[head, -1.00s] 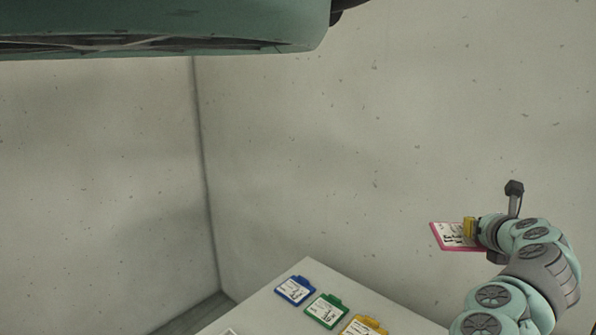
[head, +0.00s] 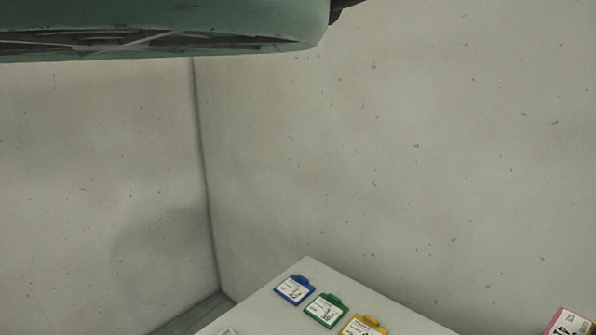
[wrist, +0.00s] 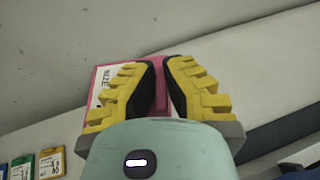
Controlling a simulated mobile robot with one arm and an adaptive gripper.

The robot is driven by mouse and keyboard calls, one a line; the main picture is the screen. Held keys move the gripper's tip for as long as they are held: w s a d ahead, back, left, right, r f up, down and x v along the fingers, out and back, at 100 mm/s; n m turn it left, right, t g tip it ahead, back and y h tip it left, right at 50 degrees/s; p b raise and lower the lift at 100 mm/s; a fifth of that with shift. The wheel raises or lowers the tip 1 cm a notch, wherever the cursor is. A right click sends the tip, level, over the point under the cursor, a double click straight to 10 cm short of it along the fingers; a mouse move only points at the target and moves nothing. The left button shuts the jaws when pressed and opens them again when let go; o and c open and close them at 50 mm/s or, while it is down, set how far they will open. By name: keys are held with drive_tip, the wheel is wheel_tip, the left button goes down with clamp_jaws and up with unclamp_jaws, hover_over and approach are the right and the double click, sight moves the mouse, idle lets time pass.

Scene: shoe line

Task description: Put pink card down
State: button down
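The pink card (wrist: 102,84) is in the wrist view, behind and between the yellow fingers of my gripper (wrist: 162,88). The fingers are closed in on it, and the card is held off the table. The word "SIZE" shows on its white label; the fingers hide much of the rest. In the head view only part of the pink card (head: 571,326) shows, at the lower right edge. My gripper is out of the head view.
A pale table (head: 268,314) carries a blue card (head: 295,290), a green card (head: 326,311) and a yellow card (head: 361,328) in a row. Grey walls stand behind the table. The wrist view shows cards at the lower left and a dark strip at right.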

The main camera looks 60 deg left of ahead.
wheel_tip(320, 180, up, 38)
drive_tip(key=p, duration=3.6)
drive_tip(key=shift+w+a+p, duration=0.15)
drive_tip(key=shift+a+p, duration=0.1)
drive_tip(key=shift+p, duration=0.15)
